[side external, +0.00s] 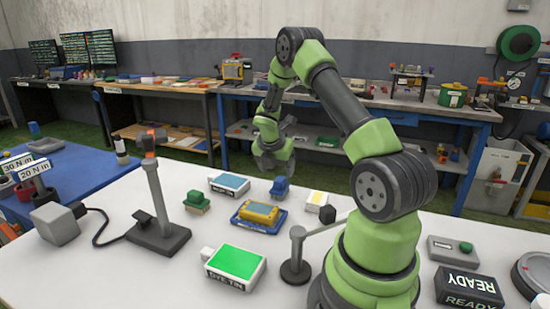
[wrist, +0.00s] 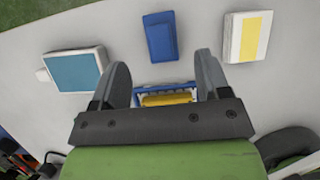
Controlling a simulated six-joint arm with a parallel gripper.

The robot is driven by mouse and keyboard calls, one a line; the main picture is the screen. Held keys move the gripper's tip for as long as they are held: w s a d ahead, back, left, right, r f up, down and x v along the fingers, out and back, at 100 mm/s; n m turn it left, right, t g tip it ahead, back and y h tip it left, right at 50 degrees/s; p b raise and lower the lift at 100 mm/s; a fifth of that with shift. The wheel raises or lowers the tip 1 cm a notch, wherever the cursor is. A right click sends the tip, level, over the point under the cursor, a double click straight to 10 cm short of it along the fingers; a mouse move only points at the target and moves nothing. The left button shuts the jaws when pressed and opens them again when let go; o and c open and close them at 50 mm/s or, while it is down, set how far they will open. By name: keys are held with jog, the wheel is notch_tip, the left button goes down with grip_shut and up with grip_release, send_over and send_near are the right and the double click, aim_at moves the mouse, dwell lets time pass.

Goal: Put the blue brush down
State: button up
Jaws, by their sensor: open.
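The blue brush (side external: 281,188) sits on the white table near its far edge, below and a little right of my gripper (side external: 272,165) in the side external view. In the wrist view the blue brush (wrist: 160,37) lies beyond my gripper's fingertips, apart from them. My gripper (wrist: 164,68) is open, with nothing held between its two grey fingers. It hangs above the table, and its fingertips are hard to make out in the side external view.
A blue tray (side external: 241,225) with a yellow item stands in front of the brush. A blue-topped pad (side external: 229,184), a green brush (side external: 197,203) and a white block with a yellow stripe (side external: 316,201) are nearby. A grey post (side external: 158,195) stands left; a green-topped dye tin (side external: 236,266) lies in front.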

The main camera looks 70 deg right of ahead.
jog(key=s+a+r+m+t+y, duration=0.15)
jog(key=a+r+m+t, duration=0.25)
jog(key=a+r+m, duration=1.2)
jog(key=s+a+r+m+t+y, duration=0.1)
jog(key=s+a+r+m+y, duration=0.1)
jog(key=s+a, duration=0.3)
jog(key=s+a+r+m+t+y, duration=0.2)
jog(key=s+a+r+m+y, duration=0.1)
jog(key=a, duration=0.8)
notch_tip(320, 180, up, 2)
jog(key=shift+s+r+m, duration=0.1)
jog(key=shift+s+m, duration=0.4)
jog(key=shift+s, duration=0.7)
